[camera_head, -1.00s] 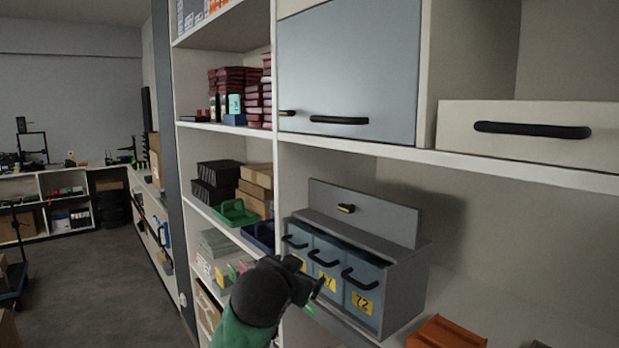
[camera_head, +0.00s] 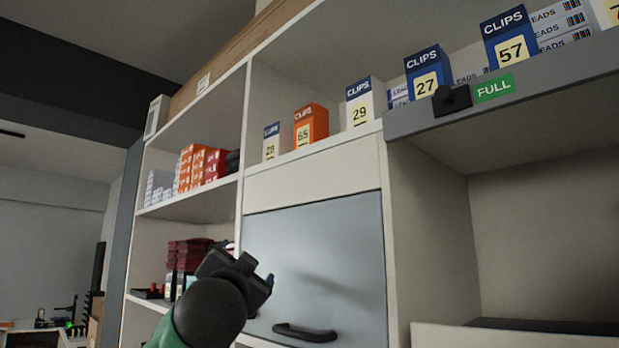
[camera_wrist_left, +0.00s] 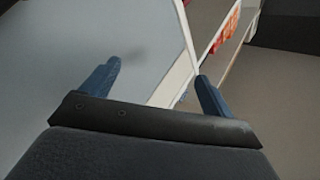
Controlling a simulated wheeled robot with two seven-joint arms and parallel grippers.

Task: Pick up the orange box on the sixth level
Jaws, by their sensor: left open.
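An orange clips box (camera_head: 310,124) marked 65 stands upright on a high shelf in the head view, between a white box (camera_head: 271,141) marked 28 and a white and blue box (camera_head: 360,102) marked 29. My left gripper (camera_head: 247,262) is below and left of it, in front of the grey cabinet door, and apart from the box. In the left wrist view its two blue fingers (camera_wrist_left: 160,80) are spread with nothing between them. My right gripper is not in view.
Blue clips boxes marked 27 (camera_head: 427,74) and 57 (camera_head: 509,38) stand farther right. A grey rail (camera_head: 530,85) with a black knob and a FULL label juts out below them. The grey cabinet door (camera_head: 315,262) is shut.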

